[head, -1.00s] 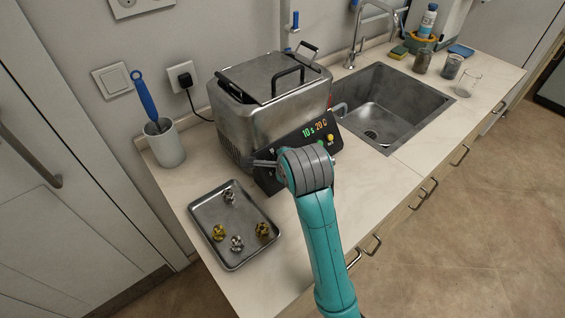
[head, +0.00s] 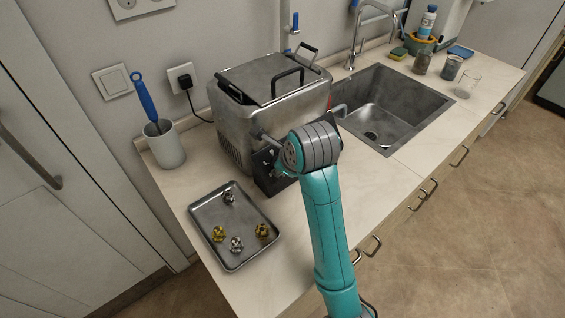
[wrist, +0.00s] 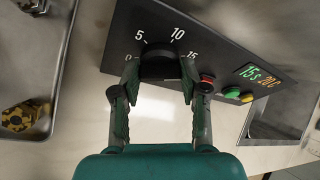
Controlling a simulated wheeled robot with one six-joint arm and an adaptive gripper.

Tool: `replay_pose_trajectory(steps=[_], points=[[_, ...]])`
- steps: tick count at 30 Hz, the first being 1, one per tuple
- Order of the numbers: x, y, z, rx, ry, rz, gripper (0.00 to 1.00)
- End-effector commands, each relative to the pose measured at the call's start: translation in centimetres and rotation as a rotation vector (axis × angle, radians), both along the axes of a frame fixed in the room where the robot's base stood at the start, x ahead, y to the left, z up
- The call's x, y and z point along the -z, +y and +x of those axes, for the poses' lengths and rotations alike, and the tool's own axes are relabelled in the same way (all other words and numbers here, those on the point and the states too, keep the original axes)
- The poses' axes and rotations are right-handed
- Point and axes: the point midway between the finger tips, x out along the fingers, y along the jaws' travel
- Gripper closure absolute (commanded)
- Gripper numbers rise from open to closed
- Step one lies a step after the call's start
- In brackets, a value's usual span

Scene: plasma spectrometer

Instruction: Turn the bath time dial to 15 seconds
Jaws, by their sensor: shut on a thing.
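The bath time dial (wrist: 160,66) is a black knob on the dark control panel (wrist: 225,60), with marks 0, 5, 10 and 15 around it. My gripper (wrist: 160,76) is shut on the dial, one green finger on each side. The dial's pointer is not clear. The display (wrist: 260,76) beside it reads 15 s in green and 20 C in orange. In the head view the panel sits on the front of the steel bath (head: 262,110), and my arm hides the dial and display.
Red (wrist: 206,79), green (wrist: 231,92) and yellow (wrist: 247,97) buttons lie right of the dial, the red one close to a finger. A tray (head: 197,213) with several metal pieces stands left of the bath. The sink (head: 400,100) is to the right.

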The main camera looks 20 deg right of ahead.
Motion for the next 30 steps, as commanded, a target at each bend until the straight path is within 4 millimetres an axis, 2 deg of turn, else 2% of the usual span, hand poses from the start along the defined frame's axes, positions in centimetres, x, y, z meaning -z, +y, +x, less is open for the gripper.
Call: replay_pose_trajectory(steps=[10, 11, 13, 30], points=[[0.07, 0.02, -0.01, 0.000, 0.001, 0.002, 0.91], [0.07, 0.02, -0.01, 0.000, 0.002, 0.001, 0.49], [0.05, 0.02, 0.00, 0.000, 0.001, 0.001, 0.31], [0.00, 0.02, -0.01, -0.003, -0.001, -0.003, 0.31]])
